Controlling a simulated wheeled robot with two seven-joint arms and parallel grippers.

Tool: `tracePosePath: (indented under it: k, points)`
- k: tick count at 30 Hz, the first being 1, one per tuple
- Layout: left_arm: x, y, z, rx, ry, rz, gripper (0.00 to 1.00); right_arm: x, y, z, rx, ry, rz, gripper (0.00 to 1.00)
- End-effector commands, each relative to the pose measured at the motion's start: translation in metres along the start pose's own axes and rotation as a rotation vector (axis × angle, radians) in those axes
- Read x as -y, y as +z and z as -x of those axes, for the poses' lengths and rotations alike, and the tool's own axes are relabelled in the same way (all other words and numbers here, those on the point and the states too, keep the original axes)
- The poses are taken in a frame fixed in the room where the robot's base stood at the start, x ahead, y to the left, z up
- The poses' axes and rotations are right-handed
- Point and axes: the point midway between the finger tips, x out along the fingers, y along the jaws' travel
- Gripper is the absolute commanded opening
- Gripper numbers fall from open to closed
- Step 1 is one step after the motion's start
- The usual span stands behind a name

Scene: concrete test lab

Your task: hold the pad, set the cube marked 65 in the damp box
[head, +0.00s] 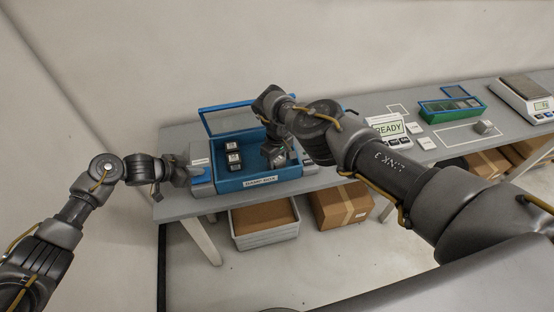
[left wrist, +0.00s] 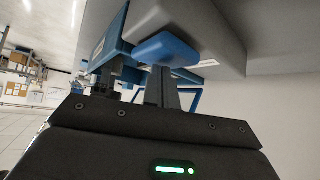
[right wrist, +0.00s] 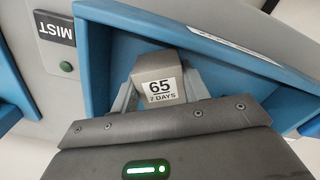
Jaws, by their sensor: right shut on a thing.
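The damp box (head: 262,182) is a blue box with its clear, blue-framed lid (head: 228,118) raised. The cube marked 65 (right wrist: 158,82), grey with a white "65 / 7 DAYS" label, is between the fingers of my right gripper (right wrist: 160,100). This gripper is shut on it, down inside the box's right part; the cube (head: 279,158) is partly hidden in the head view. My left gripper (left wrist: 160,90) looks shut, its fingers together at the blue pad (left wrist: 164,47) on the box's left side. I cannot tell whether they press it.
Dark labelled cubes (head: 233,158) stand in the box's left part. A MIST label (right wrist: 54,29) is beside the box. Right along the table (head: 440,155) are a READY display (head: 387,127), a green-blue tray (head: 452,112), a loose cube (head: 484,127) and a scale (head: 524,98). Cartons (head: 340,204) stand below.

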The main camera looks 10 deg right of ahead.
Motion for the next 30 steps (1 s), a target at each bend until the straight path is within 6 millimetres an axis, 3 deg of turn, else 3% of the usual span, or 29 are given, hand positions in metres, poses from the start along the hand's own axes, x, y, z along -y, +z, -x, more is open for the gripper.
tracePosePath:
  k: [30]
  points:
    - [-0.0001,0.0023,-0.0005,0.005,0.000,0.001,0.00,0.0000,-0.0008,-0.0046,-0.002,0.000,0.000,0.14]
